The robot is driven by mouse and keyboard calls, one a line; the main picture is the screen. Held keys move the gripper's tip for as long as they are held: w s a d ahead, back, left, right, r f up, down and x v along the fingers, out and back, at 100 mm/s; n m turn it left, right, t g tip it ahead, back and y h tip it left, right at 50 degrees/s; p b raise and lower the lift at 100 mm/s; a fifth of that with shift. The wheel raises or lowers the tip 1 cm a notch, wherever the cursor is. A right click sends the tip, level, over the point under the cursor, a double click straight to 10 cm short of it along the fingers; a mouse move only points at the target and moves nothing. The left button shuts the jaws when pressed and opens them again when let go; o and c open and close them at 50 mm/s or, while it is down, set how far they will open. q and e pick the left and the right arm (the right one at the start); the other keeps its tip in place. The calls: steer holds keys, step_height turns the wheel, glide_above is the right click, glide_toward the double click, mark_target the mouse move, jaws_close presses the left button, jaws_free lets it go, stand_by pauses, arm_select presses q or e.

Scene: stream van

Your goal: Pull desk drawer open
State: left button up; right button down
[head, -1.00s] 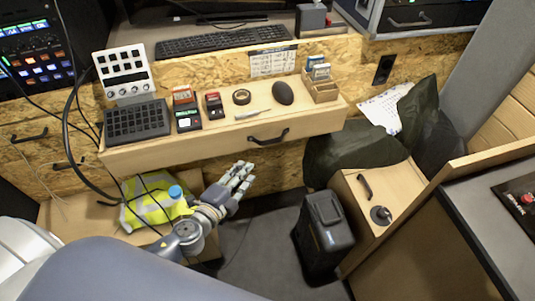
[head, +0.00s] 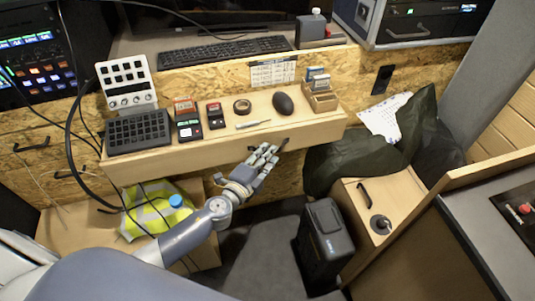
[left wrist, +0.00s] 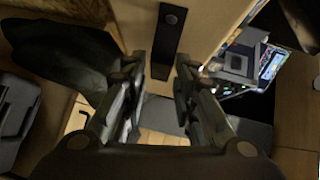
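The pale wooden desk drawer (head: 190,158) sticks out below the keyboard shelf, with several small items lying on it. Its black handle is mostly hidden behind my left gripper in the head view; a dark bit (head: 284,141) shows at the right. My left gripper (head: 270,153) is at the drawer's front, over the handle. In the left wrist view the fingers (left wrist: 160,78) are apart, and a dark bar (left wrist: 168,42), apparently the handle, appears between them against pale wood. I cannot tell whether they touch it. My right gripper is not in view.
A black bin (head: 325,245) stands on the floor, right of my arm. A dark green bag (head: 350,160) lies right of the drawer. A yellow vest (head: 150,212) and blue-capped bottle are at lower left. Black cables hang at the left. Dark floor is free below the gripper.

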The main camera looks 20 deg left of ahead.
arm_select(q)
steer(key=shift+w, duration=0.25)
jaws_close()
